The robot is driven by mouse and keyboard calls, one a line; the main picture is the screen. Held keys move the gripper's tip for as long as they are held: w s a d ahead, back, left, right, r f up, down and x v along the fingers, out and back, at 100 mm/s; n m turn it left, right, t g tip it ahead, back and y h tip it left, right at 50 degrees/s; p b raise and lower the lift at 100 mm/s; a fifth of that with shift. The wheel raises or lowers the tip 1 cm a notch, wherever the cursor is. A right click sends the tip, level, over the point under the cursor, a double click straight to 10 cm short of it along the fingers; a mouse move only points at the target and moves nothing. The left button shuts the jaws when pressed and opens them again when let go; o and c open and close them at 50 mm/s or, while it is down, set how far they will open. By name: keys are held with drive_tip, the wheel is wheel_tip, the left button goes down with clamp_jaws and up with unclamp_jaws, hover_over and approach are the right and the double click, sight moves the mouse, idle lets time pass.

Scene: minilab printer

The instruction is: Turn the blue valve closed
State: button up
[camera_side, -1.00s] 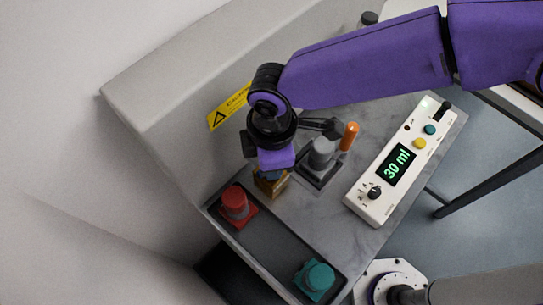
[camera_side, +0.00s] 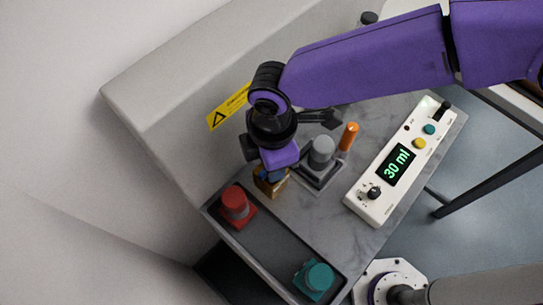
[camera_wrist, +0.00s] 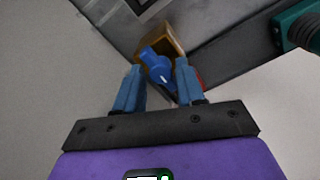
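The blue valve (camera_wrist: 158,68) is a blue handle on a brass-coloured block (camera_wrist: 180,42), seen in the wrist view. The block also shows in the side view (camera_side: 271,187), below my gripper, where the handle is largely hidden. My gripper (camera_wrist: 160,76) is open, with one blue finger on each side of the handle. Gaps show between the fingers and the handle in the wrist view; whether either touches it is unclear. In the side view my gripper (camera_side: 268,175) is right at the top of the block.
A red knob (camera_side: 235,203) and a teal knob (camera_side: 315,277) sit on a dark tray near the block. A grey knob on a base (camera_side: 321,152) and an orange cylinder (camera_side: 349,136) stand to the right. A white control box (camera_side: 398,160) reads 30 ml.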

drive_tip(key=shift+o, duration=0.6)
wheel_tip(320, 180, up, 17)
drive_tip(key=shift+s+r, duration=0.15)
drive_tip(key=shift+s, duration=0.1)
drive_tip(key=shift+d, duration=0.1)
idle(0.4)
drive_tip(key=w+d+m, duration=0.1)
drive_tip(key=d+m, duration=0.3)
drive_tip(key=d, duration=1.8)
drive_tip(key=s+d+f+m, duration=0.1)
drive_tip(key=s+d+f, duration=0.1)
drive_tip(key=d, duration=0.6)
drive_tip(key=s+d+f+m, duration=0.1)
drive_tip(key=s+d+m, duration=0.1)
drive_tip(key=s+d, duration=0.3)
drive_tip(key=s+d+f+m, duration=0.2)
drive_tip(key=s+d, duration=0.1)
drive_tip(key=d, duration=0.9)
drive_tip(key=shift+s+d+f, duration=0.2)
drive_tip(key=shift+s+f, duration=0.05)
drive_tip(key=shift+f, duration=0.05)
